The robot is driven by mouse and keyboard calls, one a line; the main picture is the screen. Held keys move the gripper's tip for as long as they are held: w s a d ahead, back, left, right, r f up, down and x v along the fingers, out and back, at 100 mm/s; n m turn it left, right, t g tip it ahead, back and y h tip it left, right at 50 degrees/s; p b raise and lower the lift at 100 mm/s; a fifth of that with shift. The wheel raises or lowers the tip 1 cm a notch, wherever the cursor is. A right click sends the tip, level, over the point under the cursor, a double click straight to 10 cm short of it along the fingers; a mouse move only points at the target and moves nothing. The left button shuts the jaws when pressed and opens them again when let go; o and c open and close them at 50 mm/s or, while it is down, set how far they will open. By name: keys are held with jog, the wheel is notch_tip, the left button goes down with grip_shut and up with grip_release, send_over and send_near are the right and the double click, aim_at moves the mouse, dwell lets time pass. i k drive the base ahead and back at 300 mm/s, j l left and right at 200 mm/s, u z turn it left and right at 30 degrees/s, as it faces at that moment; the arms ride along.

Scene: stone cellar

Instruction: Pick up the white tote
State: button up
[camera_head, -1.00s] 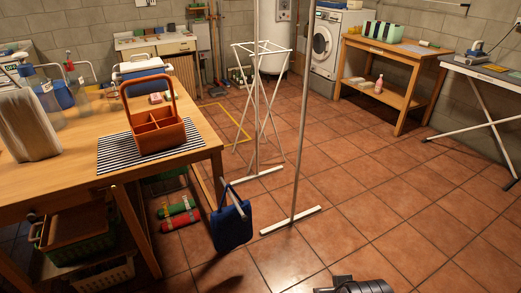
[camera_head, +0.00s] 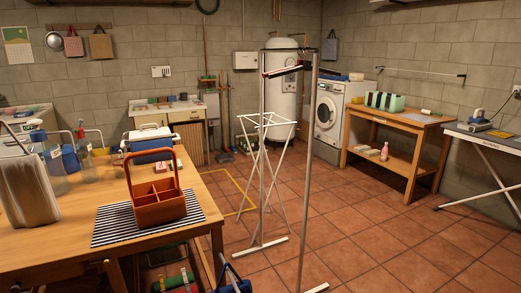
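I cannot clearly make out a white tote. A pale, off-white upright thing (camera_head: 30,188), perhaps a bag or a stack of paper, stands on the wooden table (camera_head: 110,258) at the left edge. A tan bag (camera_head: 101,47) and a reddish bag (camera_head: 74,47) hang on the back wall at the left. A grey-blue bag (camera_head: 329,49) hangs on the back wall right of the boiler. A blue bag (camera_head: 232,283) shows at the bottom edge, partly cut off. My gripper is not in view.
An orange caddy (camera_head: 159,205) stands on a striped mat (camera_head: 115,227) on the table. A metal rack (camera_head: 302,190) stands mid-floor before a white folding frame (camera_head: 262,123). A wooden bench (camera_head: 408,122) and ironing board (camera_head: 490,140) line the right. Floor (camera_head: 370,235) between is clear.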

aim_at(28, 200)
jog(key=u, duration=1.75)
